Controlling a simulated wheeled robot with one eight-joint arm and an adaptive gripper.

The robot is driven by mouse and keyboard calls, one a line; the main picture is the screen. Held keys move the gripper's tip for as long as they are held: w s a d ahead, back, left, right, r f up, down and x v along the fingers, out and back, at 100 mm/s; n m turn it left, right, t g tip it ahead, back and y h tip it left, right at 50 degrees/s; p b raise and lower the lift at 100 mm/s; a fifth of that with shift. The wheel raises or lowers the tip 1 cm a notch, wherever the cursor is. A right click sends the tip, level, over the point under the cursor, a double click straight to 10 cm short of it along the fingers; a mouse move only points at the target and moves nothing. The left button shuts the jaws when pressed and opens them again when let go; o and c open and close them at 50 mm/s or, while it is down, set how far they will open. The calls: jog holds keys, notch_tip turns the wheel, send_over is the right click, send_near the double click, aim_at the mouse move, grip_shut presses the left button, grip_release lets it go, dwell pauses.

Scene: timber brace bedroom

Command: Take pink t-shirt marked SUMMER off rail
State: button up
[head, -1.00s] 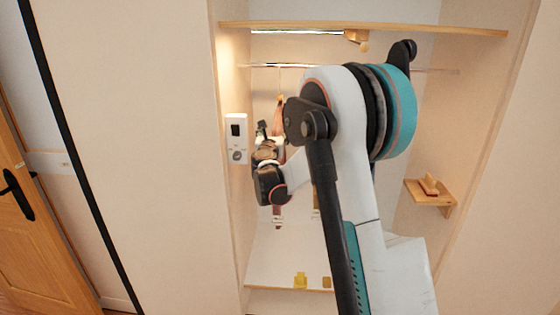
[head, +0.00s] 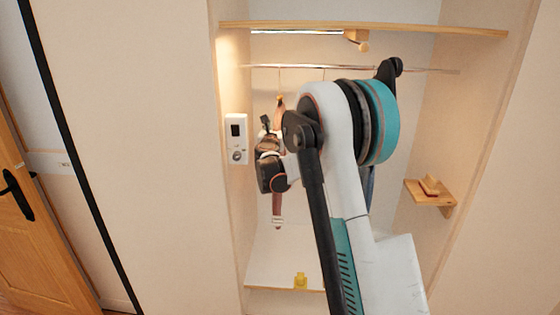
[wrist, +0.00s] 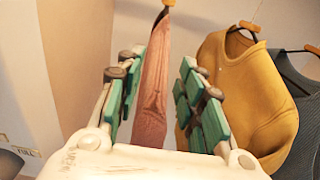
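A pink garment (wrist: 153,95) hangs edge-on from a hanger in the wrist view, with a faint dark print; no word is readable. My gripper (wrist: 163,65) is open, its green-padded fingers on either side of the garment, with no clear sign of gripping. In the head view, my gripper (head: 266,130) is inside the left part of the closet, below the rail (head: 350,68). A pinkish strip of cloth (head: 280,110) hangs beside it; my arm hides most of the garments there.
A mustard garment (wrist: 240,85) and a dark grey one (wrist: 295,110) hang to the right in the wrist view. The closet's left wall carries a white panel (head: 237,138). A small shelf (head: 430,197) is on the right, a long shelf (head: 400,29) above.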

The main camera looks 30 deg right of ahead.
grip_shut()
jog(key=shift+r, duration=0.1)
jog(key=r+p, duration=0.1)
jog(key=p, duration=0.1)
jog(key=r+p, duration=0.1)
jog(key=p, duration=0.1)
jog(key=shift+s+r+p, duration=0.15)
jog(key=shift+s+p, duration=0.1)
jog(key=shift+p, duration=0.15)
jog(key=shift+s+a, duration=0.35)
jog(key=shift+s, duration=0.05)
jog(key=b+v, duration=0.1)
jog(key=v, duration=2.8)
dwell(0.7)
